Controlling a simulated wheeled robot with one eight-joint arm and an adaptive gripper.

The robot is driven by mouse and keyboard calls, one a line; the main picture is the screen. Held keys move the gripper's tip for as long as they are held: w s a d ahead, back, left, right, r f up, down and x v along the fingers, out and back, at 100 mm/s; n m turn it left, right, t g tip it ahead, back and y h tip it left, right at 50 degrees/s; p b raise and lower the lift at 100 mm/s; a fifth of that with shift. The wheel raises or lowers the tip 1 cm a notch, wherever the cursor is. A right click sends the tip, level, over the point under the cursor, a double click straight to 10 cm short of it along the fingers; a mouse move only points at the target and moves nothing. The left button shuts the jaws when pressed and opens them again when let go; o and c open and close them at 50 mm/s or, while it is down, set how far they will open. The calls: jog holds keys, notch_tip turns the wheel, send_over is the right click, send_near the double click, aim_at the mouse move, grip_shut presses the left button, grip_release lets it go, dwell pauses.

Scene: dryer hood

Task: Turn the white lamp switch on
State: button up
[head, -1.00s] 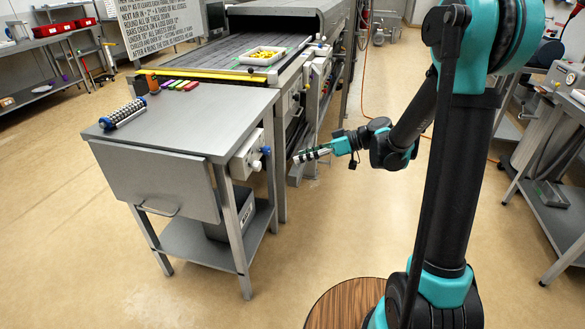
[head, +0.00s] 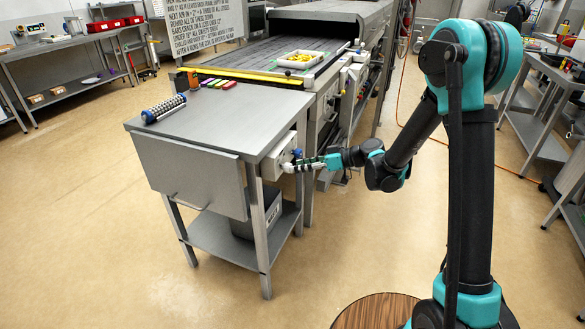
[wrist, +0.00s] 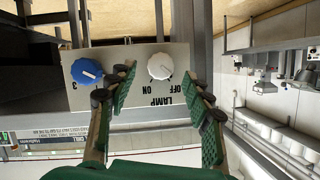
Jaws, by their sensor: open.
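The white lamp switch (wrist: 160,66) is a round knob on a pale control panel (wrist: 135,90), labelled LAMP, ON and OFF. The lettering appears upside down in the wrist view. The knob's pointer is angled towards the lower right, near the OFF lettering. My gripper (wrist: 166,100) is open, with its green-padded fingers on either side of the LAMP label, close to the panel. The white knob lies between and just beyond the fingertips, not gripped. In the head view my gripper (head: 293,167) is at the panel on the table's right side, where the white knob is hard to make out.
A blue knob (wrist: 86,71) sits left of the white one, close to the left finger. The panel is fixed to the side of a grey metal table (head: 225,120). A conveyor dryer (head: 320,30) with a white tray (head: 298,60) stands behind. Floor at the front is clear.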

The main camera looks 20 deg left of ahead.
jog(key=shift+x, duration=1.7)
jog(key=c, duration=1.2)
